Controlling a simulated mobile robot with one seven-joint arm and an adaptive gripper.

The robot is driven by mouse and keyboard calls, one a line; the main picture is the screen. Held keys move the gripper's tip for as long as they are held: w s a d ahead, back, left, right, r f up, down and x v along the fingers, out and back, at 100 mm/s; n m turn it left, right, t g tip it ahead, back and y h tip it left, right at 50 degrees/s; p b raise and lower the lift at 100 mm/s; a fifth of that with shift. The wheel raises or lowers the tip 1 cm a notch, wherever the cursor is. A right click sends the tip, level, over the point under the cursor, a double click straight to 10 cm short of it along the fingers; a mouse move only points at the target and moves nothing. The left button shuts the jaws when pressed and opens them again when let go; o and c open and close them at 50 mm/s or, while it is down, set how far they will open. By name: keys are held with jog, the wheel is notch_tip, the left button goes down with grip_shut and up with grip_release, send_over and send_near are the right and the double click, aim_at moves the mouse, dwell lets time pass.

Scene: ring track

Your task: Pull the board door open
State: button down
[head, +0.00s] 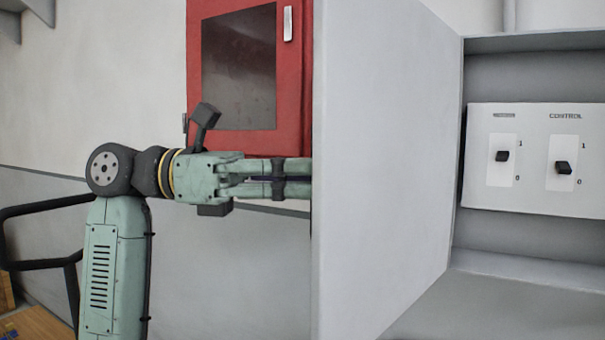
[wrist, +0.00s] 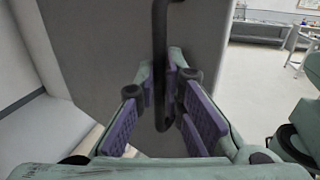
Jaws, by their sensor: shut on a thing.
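The board door (head: 385,170) is a plain grey panel, standing swung out from the grey board box (head: 530,260) in the head view. The box's inside shows, with a white panel (head: 535,188) carrying two black switches. My gripper (head: 306,178) reaches from the left to the door's outer face; its fingertips are partly hidden by the door's edge. In the wrist view the door (wrist: 100,50) fills the upper middle. A dark bar handle (wrist: 160,55) runs down between the purple-padded fingers of my gripper (wrist: 164,85), which is shut on it.
A red cabinet (head: 294,80) with a dark window hangs on the wall behind my gripper. A black railing (head: 30,210) stands at the lower left. The wrist view shows open floor (wrist: 255,85) to the right of the door, with a table (wrist: 265,30) far back.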

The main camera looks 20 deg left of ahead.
jog(key=shift+w+d, duration=0.15)
jog(key=shift+w, duration=0.35)
jog(key=c, duration=2)
grip_release()
jog(key=shift+d+f, duration=0.1)
jog(key=shift+c, duration=0.2)
jog(key=shift+o, duration=0.6)
jog(key=shift+w+d, duration=0.15)
jog(key=shift+w, duration=0.1)
jog(key=shift+o, duration=1.2)
jog(key=shift+f, duration=0.1)
jog(key=shift+s, duration=0.1)
jog(key=v, duration=1.2)
